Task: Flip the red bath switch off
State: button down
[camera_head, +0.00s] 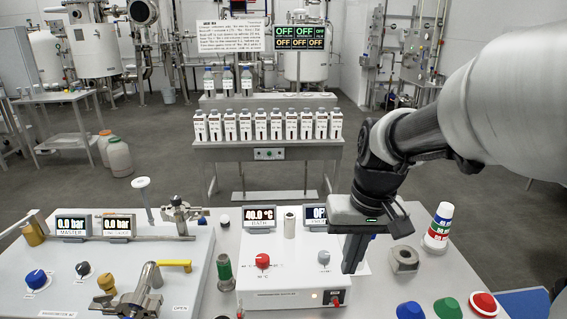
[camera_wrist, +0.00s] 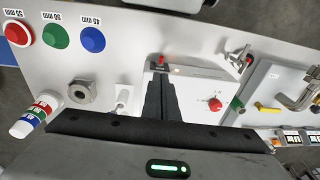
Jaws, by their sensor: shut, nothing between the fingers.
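A white bath unit (camera_head: 290,268) stands on the bench with a display reading 40.0 °C (camera_head: 260,213) behind it. On its front face is a small red switch (camera_head: 336,302), with a lit orange lamp (camera_head: 314,295) to its left. In the wrist view the red switch (camera_wrist: 162,60) shows just beyond the fingertips. My gripper (camera_head: 350,268) points down over the right part of the unit, its fingers together and empty. The fingertips (camera_wrist: 159,78) also show in the wrist view, apart from the switch. The exact switch position is too small to tell.
A red knob (camera_head: 262,261) and a grey knob (camera_head: 323,258) sit on the unit's top. To the right are a metal block (camera_head: 404,259), a striped stack (camera_head: 438,226) and blue, green and red buttons (camera_head: 447,307). A valve panel (camera_head: 100,265) lies left.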

aim_at(337, 301)
dwell(0.3)
jog(key=f, duration=0.3)
jog(key=f+b, duration=0.1)
jog(key=f, duration=0.2)
jog(key=w+f, duration=0.1)
jog(key=f, duration=0.3)
jog(key=shift+a+b, duration=0.35)
